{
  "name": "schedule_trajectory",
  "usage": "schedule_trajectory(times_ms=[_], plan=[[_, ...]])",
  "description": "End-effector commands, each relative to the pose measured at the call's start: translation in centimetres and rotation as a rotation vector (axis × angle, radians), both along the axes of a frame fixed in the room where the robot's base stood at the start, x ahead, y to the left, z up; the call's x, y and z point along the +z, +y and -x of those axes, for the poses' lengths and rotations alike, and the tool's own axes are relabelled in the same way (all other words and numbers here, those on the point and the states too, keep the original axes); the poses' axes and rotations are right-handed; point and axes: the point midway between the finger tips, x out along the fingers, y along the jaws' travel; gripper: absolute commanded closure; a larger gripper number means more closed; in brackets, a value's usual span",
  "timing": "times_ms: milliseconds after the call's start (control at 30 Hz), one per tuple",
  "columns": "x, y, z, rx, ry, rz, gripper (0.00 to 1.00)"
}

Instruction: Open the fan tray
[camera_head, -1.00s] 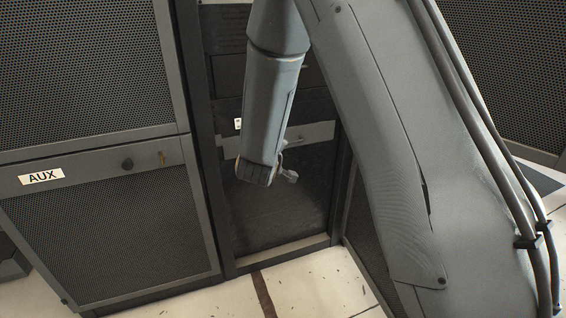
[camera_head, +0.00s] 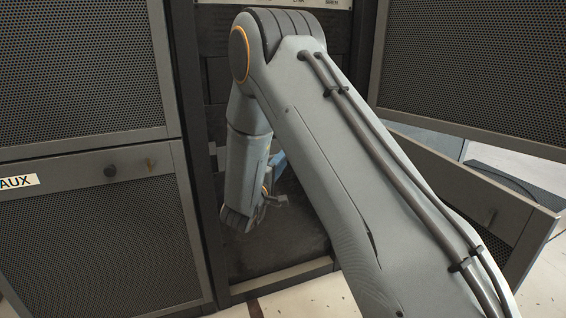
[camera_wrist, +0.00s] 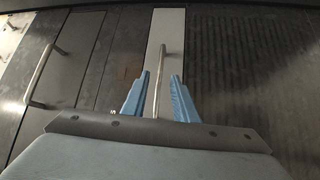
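In the wrist view a pale narrow panel (camera_wrist: 167,28) carries a slim metal bar handle (camera_wrist: 163,56). No label shows there to confirm it is the fan tray. My gripper (camera_wrist: 160,75) has its two blue fingers apart, one on each side of this handle, with a gap visible on both sides. Whether the fingertips reach the depth of the bar is hard to tell. In the head view my arm covers most of the rack front, and only a bit of blue finger (camera_head: 276,160) shows in front of the dark rack.
A second bar handle (camera_wrist: 42,78) is on the dark panel at left in the wrist view. In the head view, a mesh AUX cabinet (camera_head: 90,235) stands left of the rack. Mesh panels stand at right, one low panel (camera_head: 480,200) angled outward. Pale floor lies below.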

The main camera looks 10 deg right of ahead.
Motion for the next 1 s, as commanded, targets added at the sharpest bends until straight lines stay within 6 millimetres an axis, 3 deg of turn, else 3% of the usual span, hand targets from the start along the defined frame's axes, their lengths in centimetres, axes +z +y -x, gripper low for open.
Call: schedule_trajectory(times_ms=[200,467,667,1000], plan=[[0.2,-1.1,-1.4,0.000,-0.001,-0.001,0.74],[0.3,-1.2,-1.6,0.001,-0.001,-0.001,0.74],[0.3,-1.1,-1.6,0.001,0.000,-0.001,1.00],[0.3,-1.1,-1.5,0.001,0.000,-0.001,1.00]])
